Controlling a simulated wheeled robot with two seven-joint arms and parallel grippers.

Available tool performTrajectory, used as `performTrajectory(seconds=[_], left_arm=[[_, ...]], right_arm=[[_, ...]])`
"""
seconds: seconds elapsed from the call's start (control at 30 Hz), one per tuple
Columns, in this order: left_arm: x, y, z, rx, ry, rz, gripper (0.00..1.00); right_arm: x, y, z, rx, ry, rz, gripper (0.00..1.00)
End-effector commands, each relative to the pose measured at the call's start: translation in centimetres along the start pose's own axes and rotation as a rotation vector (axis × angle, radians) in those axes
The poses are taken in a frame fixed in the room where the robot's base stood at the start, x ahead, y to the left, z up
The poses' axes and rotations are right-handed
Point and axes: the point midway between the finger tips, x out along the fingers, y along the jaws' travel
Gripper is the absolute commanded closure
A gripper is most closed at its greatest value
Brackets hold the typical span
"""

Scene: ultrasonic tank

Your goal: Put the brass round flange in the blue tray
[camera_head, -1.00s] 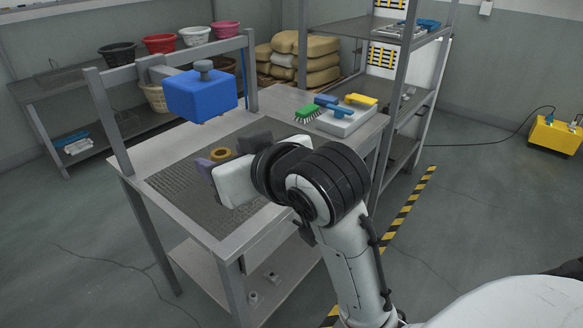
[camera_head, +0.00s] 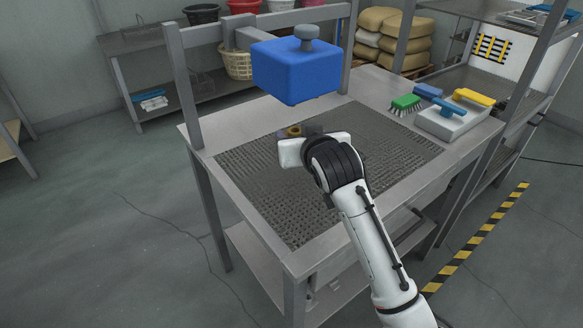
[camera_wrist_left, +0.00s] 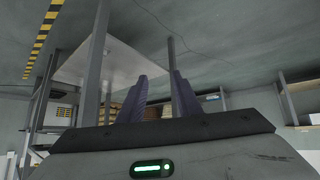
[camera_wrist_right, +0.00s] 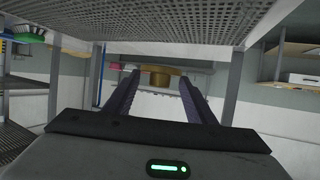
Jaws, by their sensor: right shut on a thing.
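The brass round flange (camera_head: 292,132) is small and gold in the head view. It also shows between the fingertips in the right wrist view (camera_wrist_right: 160,80). My right gripper (camera_head: 298,134) is shut on it and holds it over the bench's dark mesh mat; the height is hard to tell. The gripper's white body hides part of it. My left gripper (camera_wrist_left: 163,88) shows only in its own wrist view, with its purple fingers apart and nothing between them. I cannot clearly make out a blue tray; a blue item (camera_head: 540,15) sits on the upper shelf at right.
A blue box with a grey knob (camera_head: 295,70) hangs from the bench's frame (camera_head: 195,90), near the right gripper. A green brush (camera_head: 405,103) and a white container (camera_head: 450,118) with blue and yellow handled tools stand at the bench's right. The mat's front (camera_head: 300,215) is clear.

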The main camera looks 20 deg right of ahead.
Motion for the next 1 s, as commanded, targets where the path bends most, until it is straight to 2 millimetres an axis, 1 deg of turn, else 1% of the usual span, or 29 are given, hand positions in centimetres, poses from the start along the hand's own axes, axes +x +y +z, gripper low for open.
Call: performTrajectory(seconds=[0.1,0.23,0.43,0.6,0.73,1.0], left_arm=[[0.0,0.0,0.6,-0.001,-0.007,0.0,0.69],[-0.1,0.1,1.2,-0.003,-0.016,0.001,0.69],[0.0,0.1,1.5,-0.003,-0.02,0.002,0.69],[0.1,0.1,1.6,-0.003,-0.02,0.002,0.69],[0.2,0.1,1.7,-0.003,-0.02,0.002,0.69],[0.3,0.1,1.5,-0.002,-0.017,0.002,0.69]], right_arm=[[0.9,-0.1,2.0,-0.003,-0.002,0.0,0.83],[1.8,-0.1,4.2,-0.003,-0.001,-0.001,0.83],[2.6,-0.1,6.0,-0.002,0.001,-0.001,0.83],[3.5,-0.1,8.3,-0.002,0.0,-0.001,0.83],[3.8,-0.1,9.0,-0.003,0.003,-0.001,0.83],[3.8,-0.1,9.1,-0.002,0.003,-0.002,0.83]])
